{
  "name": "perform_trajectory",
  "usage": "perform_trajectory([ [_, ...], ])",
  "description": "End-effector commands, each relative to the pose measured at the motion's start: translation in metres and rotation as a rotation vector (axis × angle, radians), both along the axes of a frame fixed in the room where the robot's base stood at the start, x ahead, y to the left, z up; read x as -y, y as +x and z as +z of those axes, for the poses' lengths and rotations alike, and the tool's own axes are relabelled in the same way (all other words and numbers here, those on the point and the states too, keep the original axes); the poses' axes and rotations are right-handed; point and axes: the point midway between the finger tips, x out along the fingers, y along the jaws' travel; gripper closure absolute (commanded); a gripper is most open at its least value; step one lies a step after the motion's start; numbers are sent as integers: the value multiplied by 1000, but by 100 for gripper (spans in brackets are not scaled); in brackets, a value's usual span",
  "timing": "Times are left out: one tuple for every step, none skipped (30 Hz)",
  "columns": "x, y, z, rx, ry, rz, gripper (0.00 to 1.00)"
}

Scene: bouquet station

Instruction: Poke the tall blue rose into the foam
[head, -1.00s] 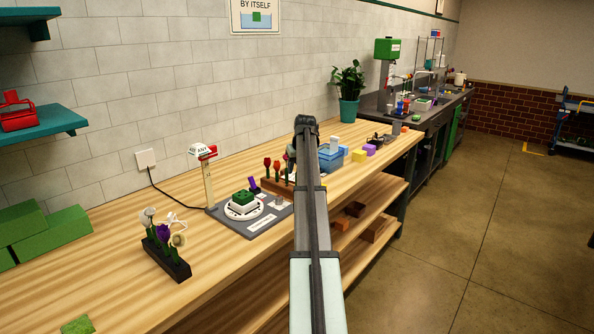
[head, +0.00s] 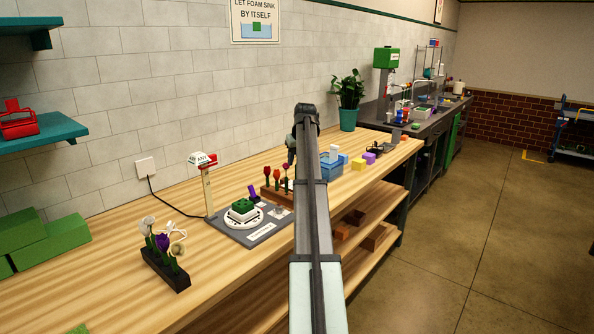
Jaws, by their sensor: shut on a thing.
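The green foam block (head: 242,205) sits in a white holder on a round white plate, on the grey station board (head: 262,234). My gripper (head: 291,150) shows only in part, at the left edge of my arm, above and right of the wooden flower rack (head: 268,195). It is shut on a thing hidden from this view. Several red flowers (head: 276,174) stand upright in that rack, which my arm partly covers. I cannot make out a blue rose anywhere in view.
A dark rack (head: 168,273) with white flowers and a purple flower (head: 163,242) stands front left. A post with a white and red head (head: 203,160) rises behind the foam. Blue bin (head: 330,166), coloured blocks and potted plant (head: 348,95) are beyond my arm. Bare wood lies front left.

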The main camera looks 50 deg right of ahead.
Motion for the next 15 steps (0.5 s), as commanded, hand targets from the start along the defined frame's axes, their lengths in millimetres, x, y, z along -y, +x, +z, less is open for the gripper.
perform_trajectory([
  [1,1,9,1,-1,0,73],
  [1,1,13,1,-1,0,73],
  [1,1,17,1,-1,0,73],
  [0,1,20,0,1,0,73],
  [0,2,22,1,3,1,73],
  [-2,4,25,1,9,4,73],
  [-4,6,27,1,13,8,73],
  [-7,9,28,0,16,12,73],
  [-12,14,30,0,21,19,73],
  [-16,18,31,0,25,26,73],
  [-22,24,33,1,27,34,73],
  [-30,31,34,1,33,45,73],
  [-36,37,35,-1,37,55,73],
  [-43,43,37,-2,41,65,73],
  [-54,52,38,-2,47,80,73],
])
